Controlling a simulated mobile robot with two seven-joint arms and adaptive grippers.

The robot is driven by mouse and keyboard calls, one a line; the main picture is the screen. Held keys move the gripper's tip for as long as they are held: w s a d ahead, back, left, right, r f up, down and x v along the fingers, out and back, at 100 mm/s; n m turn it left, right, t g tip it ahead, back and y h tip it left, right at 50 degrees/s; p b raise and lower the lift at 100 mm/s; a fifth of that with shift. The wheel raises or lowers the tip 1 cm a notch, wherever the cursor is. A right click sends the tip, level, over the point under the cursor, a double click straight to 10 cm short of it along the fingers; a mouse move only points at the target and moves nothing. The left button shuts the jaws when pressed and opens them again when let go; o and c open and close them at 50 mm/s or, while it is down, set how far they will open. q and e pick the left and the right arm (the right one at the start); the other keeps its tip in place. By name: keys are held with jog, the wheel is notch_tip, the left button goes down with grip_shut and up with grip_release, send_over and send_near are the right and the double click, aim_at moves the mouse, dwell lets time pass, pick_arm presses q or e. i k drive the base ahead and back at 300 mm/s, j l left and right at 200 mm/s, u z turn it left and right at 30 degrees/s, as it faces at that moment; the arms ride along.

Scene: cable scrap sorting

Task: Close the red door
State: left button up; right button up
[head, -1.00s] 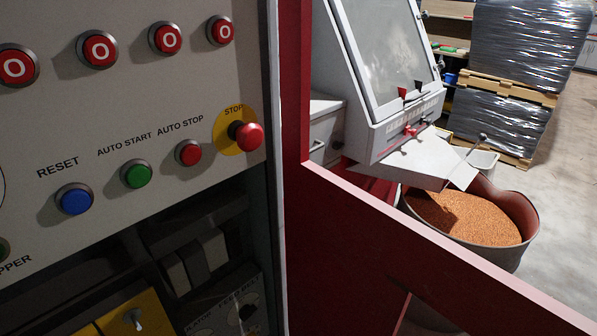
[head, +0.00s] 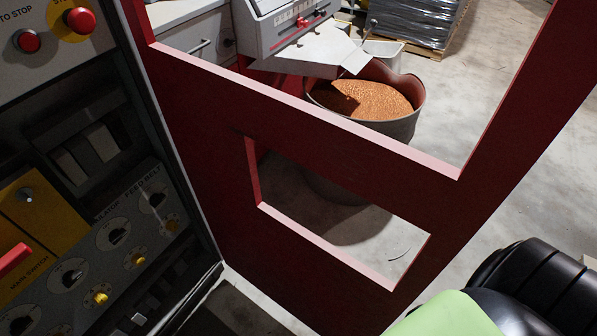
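The red door (head: 330,140) stands open from the right edge of the control cabinet (head: 100,190). It is a red frame with a large upper opening and a smaller lower opening. Its hinge side meets the cabinet at the left, and its free edge reaches toward the upper right. A black and light green part of my own body shows at the bottom right, close to the door's free side. Neither of my grippers can be made out in the head view.
Behind the door stand a grey machine (head: 290,35) with a chute and a round bin (head: 365,100) of copper-coloured granules. A wrapped pallet load (head: 415,20) is at the top. Concrete floor (head: 480,75) is clear at the right. Knobs and a red handle (head: 14,258) are on the cabinet.

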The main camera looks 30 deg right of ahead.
aim_at(214, 114)
jog(key=k+l+u, duration=0.3)
jog(key=l, duration=0.3)
jog(key=k+l+u, duration=0.15)
jog(key=l+u, duration=0.15)
jog(key=l, duration=0.3)
jog(key=k+l+u, duration=0.3)
jog(key=l, duration=0.2)
jog(key=k+l+u, duration=0.4)
jog(key=l, duration=0.35)
jog(key=k+l, duration=0.1)
jog(key=l, duration=0.3)
jog(key=k+l+u, duration=0.15)
jog(key=l, duration=0.3)
jog(key=k+j+u, duration=0.1)
jog(key=j, duration=0.2)
